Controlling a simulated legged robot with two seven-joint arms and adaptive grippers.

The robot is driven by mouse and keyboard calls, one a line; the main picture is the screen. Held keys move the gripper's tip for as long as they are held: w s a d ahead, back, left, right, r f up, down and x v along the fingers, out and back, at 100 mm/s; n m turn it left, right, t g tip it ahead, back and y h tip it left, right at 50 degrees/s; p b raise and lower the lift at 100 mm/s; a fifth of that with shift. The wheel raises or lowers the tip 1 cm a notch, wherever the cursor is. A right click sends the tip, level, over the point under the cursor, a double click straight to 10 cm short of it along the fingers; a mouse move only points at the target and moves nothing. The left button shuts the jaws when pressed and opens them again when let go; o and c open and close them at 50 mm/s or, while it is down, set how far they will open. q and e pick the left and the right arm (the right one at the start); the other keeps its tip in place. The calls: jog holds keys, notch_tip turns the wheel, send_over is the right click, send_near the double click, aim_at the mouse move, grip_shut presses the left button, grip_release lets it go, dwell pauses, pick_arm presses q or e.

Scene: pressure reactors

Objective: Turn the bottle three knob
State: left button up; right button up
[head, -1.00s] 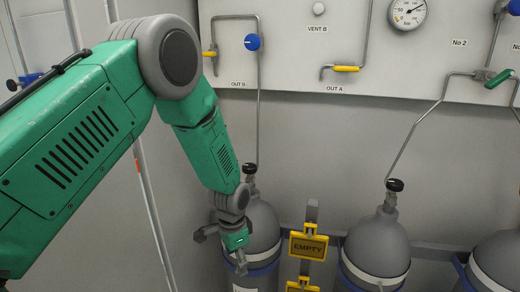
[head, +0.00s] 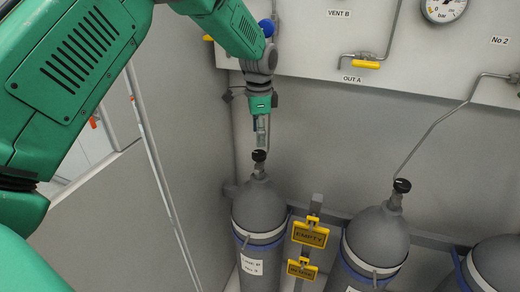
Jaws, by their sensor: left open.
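Bottle three (head: 259,213) is a grey gas cylinder at the left of the row, with a white label (head: 251,264) that appears to read No 3. Its black knob (head: 259,156) sits on top of the valve. My left gripper (head: 262,140) points down just above this knob, with its fingertips close to it. It is open with nothing between its fingers. I cannot tell if the fingertips touch the knob. My right gripper is not in view.
A second cylinder (head: 376,236) with a black knob (head: 402,186) stands to the right, and a third (head: 497,262) at the right edge. A yellow EMPTY tag (head: 310,235) hangs between the first two. A wall panel (head: 400,85) with pipes is behind.

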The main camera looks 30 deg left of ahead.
aim_at(259, 153)
pick_arm(q)
notch_tip(259, 153, down, 6)
jog(key=shift+a+r+p, duration=0.1)
jog(key=shift+a+p, duration=0.05)
jog(key=shift+p, duration=0.3)
jog(key=shift+f, duration=0.5)
jog(key=c, duration=1.1)
